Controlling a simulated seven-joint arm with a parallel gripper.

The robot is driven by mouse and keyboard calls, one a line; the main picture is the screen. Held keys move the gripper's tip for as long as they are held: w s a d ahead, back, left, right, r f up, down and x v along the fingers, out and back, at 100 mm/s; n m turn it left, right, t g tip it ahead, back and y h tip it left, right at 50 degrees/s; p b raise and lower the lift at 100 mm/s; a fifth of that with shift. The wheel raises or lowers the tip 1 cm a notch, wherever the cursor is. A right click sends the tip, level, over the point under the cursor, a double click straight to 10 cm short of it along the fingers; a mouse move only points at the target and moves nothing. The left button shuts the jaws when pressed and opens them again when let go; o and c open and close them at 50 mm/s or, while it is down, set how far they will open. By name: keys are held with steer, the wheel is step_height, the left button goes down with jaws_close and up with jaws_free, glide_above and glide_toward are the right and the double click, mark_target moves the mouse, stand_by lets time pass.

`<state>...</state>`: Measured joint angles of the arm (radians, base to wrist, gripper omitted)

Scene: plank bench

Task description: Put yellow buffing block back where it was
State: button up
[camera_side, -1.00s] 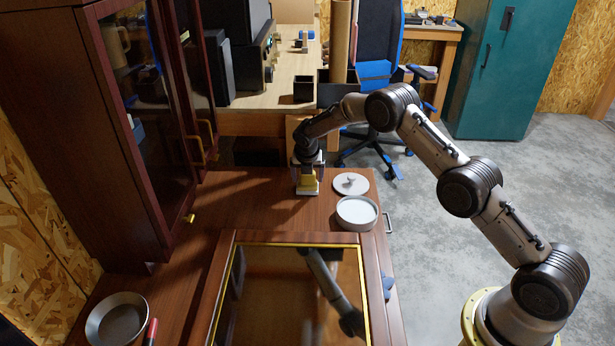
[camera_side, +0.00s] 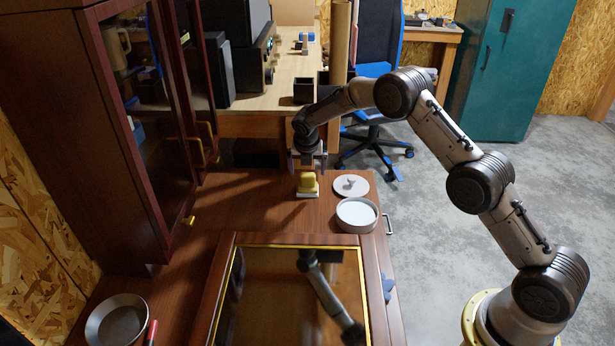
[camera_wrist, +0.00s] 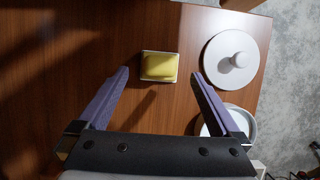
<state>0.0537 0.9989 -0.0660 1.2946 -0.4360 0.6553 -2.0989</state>
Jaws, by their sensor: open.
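The yellow buffing block (camera_side: 307,182) sits on a pale base on the brown wooden top, left of the white lid. In the wrist view the yellow block (camera_wrist: 159,66) lies flat in its pale, shallow holder or base, ahead of and between the fingers. My gripper (camera_side: 307,162) is open and empty, a little above the block and clear of it. In the wrist view both purple-grey fingers of my gripper (camera_wrist: 160,75) are spread wide, with wood showing between them and the block.
A round white lid with a knob (camera_side: 351,185) and a round white dish (camera_side: 357,214) stand just right of the block. A glass-fronted cabinet (camera_side: 130,130) rises at left. A yellow-edged framed panel (camera_side: 290,295) and a metal pan (camera_side: 117,320) are nearer.

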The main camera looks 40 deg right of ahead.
steer(key=v, duration=0.6)
steer(key=shift+r, duration=0.2)
steer(key=shift+s+a, duration=0.1)
steer(key=shift+s, duration=0.05)
steer(key=s+a+r+m+y, duration=0.1)
steer(key=s+a+r, duration=0.1)
steer(key=r, duration=0.3)
steer(key=s+a+r+m, duration=0.1)
steer(key=a+r, duration=0.2)
steer(key=r, duration=0.1)
steer(key=s+r+m+t, duration=0.1)
steer(key=s+r+m, duration=0.95)
steer(key=s, duration=0.55)
steer(key=s+a+f+m+t+y, duration=0.1)
steer(key=s+a+m+y, duration=0.1)
steer(key=s+m, duration=1.2)
steer(key=s, duration=1.1)
steer(key=shift+s, duration=0.3)
